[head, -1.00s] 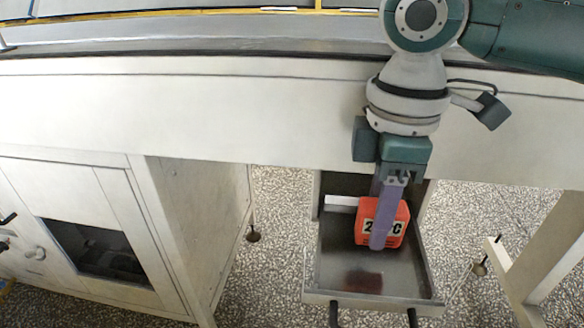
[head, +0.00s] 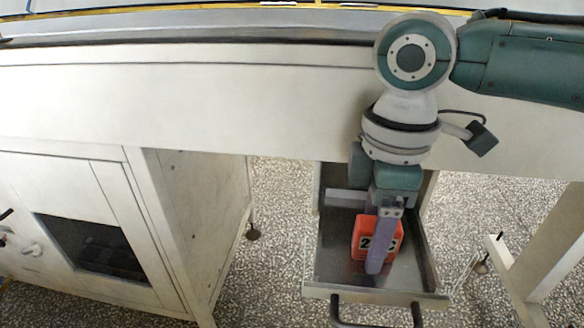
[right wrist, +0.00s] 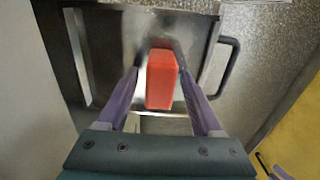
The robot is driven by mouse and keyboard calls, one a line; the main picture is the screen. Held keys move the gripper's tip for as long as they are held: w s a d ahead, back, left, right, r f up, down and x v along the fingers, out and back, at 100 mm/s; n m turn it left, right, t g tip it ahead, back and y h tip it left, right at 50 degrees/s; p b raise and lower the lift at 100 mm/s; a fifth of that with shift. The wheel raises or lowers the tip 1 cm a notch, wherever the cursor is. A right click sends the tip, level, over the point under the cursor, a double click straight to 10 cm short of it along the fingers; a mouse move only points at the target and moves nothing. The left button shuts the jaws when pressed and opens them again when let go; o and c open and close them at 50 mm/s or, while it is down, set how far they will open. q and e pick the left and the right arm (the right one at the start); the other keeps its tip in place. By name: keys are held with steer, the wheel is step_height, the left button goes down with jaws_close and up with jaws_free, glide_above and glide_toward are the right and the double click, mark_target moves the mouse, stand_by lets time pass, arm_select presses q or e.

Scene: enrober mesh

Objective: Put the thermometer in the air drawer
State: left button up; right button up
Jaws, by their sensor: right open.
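The thermometer is a red-orange box (head: 358,234) with a white display showing dark digits. It is inside the open metal air drawer (head: 425,262), near the middle of its floor; whether its base fully touches the floor is hard to tell. My right gripper (head: 375,268) reaches down into the drawer with its purple fingers around the thermometer, and one finger hides part of the display. In the right wrist view the red box (right wrist: 161,82) stands between the two open fingers (right wrist: 162,48). My left gripper is out of view.
A white cabinet with a dark window (head: 90,248) stands at left. A long cream machine panel (head: 200,100) runs above the drawer. A cream leg (head: 545,250) stands at right, over speckled floor.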

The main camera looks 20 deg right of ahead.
step_height(320, 180, up, 12)
steer(key=p, duration=0.4)
steer(key=shift+f, duration=0.15)
steer(key=shift+r, duration=0.3)
